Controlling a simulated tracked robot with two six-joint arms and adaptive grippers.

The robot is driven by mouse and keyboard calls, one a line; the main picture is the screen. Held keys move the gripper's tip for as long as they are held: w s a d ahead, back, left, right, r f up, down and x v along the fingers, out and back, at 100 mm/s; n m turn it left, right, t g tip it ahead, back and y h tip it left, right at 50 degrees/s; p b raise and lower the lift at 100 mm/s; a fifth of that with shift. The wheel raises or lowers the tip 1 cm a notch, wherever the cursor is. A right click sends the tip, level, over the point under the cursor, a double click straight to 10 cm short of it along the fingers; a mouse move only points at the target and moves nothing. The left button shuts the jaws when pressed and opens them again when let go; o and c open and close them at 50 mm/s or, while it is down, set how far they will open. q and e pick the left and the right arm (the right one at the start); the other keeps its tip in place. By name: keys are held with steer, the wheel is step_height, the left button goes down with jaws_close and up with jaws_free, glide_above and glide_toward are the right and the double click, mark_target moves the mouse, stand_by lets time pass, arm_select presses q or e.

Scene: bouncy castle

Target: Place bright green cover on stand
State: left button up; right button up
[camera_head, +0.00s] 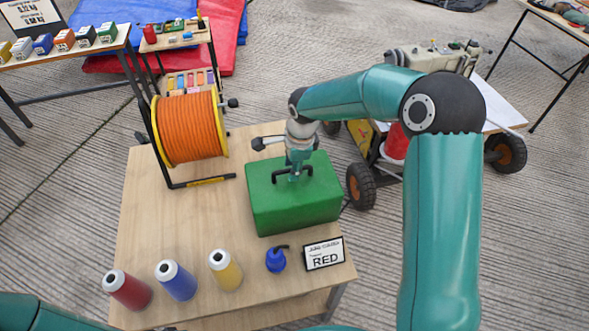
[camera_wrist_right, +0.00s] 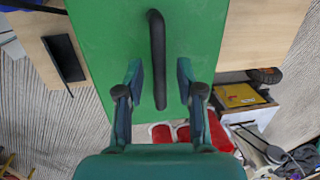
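The bright green cover (camera_head: 293,205) is box-shaped and sits on the right part of the wooden table, with a black bar handle on top. It also shows in the right wrist view (camera_wrist_right: 100,45), with its handle (camera_wrist_right: 156,45) running between my fingers. My right gripper (camera_head: 296,173) is right above the cover, at the handle. In the right wrist view its two fingers (camera_wrist_right: 160,82) stand apart on either side of the handle, with gaps. I cannot make out a separate stand under the cover. A bit of my left arm shows at the bottom left; its gripper is out of view.
On the wooden table (camera_head: 146,215), an orange cable reel (camera_head: 189,128) stands left of the cover. Red (camera_head: 126,289), blue (camera_head: 176,281) and yellow (camera_head: 225,270) bottles, a blue can (camera_head: 276,260) and a RED card (camera_head: 324,254) line the front. A wheeled machine stands behind right.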

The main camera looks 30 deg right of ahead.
step_height(320, 180, up, 10)
steer(key=s, duration=0.1)
steer(key=shift+s+d, duration=0.3)
steer(key=shift+f, duration=0.1)
